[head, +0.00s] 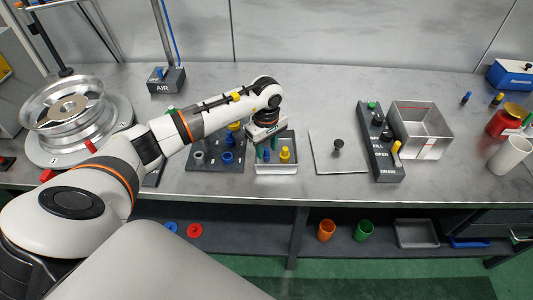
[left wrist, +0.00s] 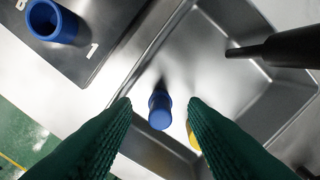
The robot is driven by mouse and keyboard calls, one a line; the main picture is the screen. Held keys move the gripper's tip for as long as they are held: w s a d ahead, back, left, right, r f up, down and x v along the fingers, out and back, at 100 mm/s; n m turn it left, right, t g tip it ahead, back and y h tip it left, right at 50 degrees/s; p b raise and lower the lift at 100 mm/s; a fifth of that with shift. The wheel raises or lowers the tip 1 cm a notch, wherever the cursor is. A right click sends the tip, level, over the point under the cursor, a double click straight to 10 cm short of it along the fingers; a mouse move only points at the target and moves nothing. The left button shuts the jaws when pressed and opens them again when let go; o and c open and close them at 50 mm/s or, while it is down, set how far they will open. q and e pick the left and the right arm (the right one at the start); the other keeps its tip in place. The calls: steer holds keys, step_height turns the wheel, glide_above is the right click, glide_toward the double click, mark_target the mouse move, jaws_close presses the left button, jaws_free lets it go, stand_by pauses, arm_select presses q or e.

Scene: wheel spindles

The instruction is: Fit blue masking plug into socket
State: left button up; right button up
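A small blue plug (left wrist: 160,108) is in the metal tray (head: 262,170), seen between my left fingertips in the left wrist view. My left gripper (head: 267,147) is over the tray, its green fingers (left wrist: 158,102) apart with a gap on both sides of the plug. A yellow plug (head: 285,155) is also in the tray; in the left wrist view it is mostly hidden behind the right finger. A blue socket (head: 227,157) stands on the dark board left of the tray; it shows beside a "1" in the left wrist view (left wrist: 52,22). My right gripper is not in view.
The dark board (head: 213,166) also carries a grey socket (head: 198,157) and a yellow one (head: 234,127). Right of the tray are a plate with a black knob (head: 337,144), a dark valve block (head: 377,145) and a metal bin (head: 421,150). A wheel (head: 66,106) stands at left.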

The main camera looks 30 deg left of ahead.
arm_select(q)
jaws_close()
steer(key=shift+r, duration=0.1)
